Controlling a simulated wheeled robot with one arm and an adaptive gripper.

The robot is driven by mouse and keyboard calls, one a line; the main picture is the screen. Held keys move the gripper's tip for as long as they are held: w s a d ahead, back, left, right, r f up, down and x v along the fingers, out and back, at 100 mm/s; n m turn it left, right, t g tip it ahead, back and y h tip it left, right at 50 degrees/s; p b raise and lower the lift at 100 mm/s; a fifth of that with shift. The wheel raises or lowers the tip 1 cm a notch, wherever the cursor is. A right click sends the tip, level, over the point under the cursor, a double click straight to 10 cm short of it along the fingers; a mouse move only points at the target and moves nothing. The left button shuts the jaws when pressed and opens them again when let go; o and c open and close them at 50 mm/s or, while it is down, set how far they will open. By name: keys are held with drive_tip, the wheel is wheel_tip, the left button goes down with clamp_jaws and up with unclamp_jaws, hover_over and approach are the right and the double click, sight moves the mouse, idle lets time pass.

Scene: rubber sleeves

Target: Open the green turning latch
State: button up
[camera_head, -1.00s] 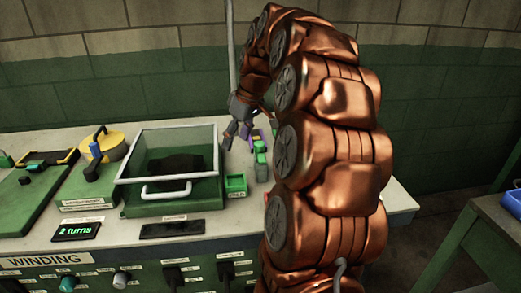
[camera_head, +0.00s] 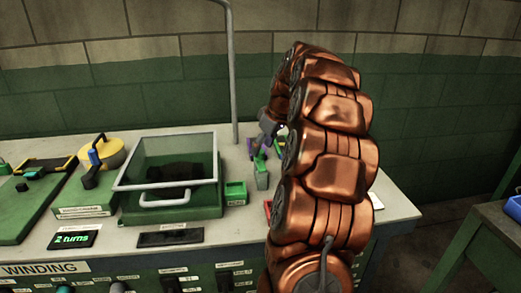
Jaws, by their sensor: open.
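My gripper (camera_head: 268,126) is a small grey shape beyond my copper arm, above the right part of the bench. Its jaws are open, though the fingers are small and partly hidden by the arm. I cannot tell for sure which green part is the turning latch. Contact between gripper and these parts cannot be made out.
A green box with a clear lid and white handle (camera_head: 166,201) stands left of the gripper, beside a small green bin (camera_head: 235,194). A yellow round part with a blue handle (camera_head: 108,154) is further left. A display (camera_head: 74,239) reads "2 turns". A vertical grey pole (camera_head: 233,80) rises behind.

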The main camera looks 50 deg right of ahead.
drive_tip(key=shift+x, duration=1.15)
drive_tip(key=shift+c, duration=0.3)
drive_tip(key=c, duration=1.1)
drive_tip(key=shift+o, duration=0.2)
